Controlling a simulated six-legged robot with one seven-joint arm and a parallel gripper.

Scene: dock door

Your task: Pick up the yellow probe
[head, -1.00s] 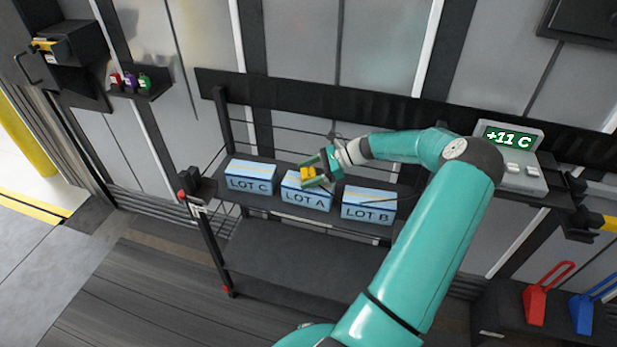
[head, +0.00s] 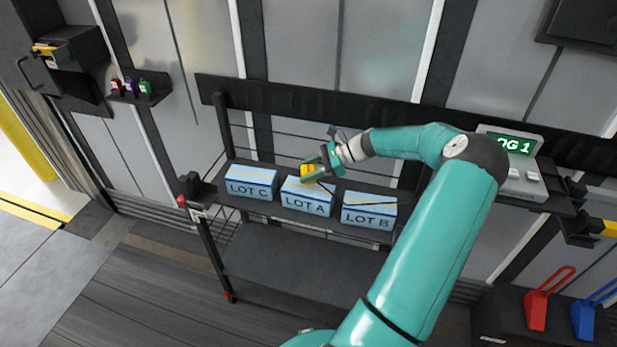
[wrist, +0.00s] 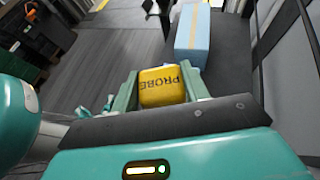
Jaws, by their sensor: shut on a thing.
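The yellow probe (head: 308,170) is a small block held in my gripper (head: 318,175), just above the LOT A box (head: 305,197) in the head view. In the wrist view the probe (wrist: 162,87) shows the word PROBE and sits between the two green fingers of my gripper (wrist: 163,90), which are shut on it. I cannot tell whether the probe's lower end touches the box, as that part is hidden.
The LOT C box (head: 251,181) and the LOT B box (head: 369,208) stand either side of LOT A on a dark cart (head: 300,265). A display unit (head: 512,165) stands at the right. Red, purple and green items (head: 130,87) sit on a wall shelf at upper left.

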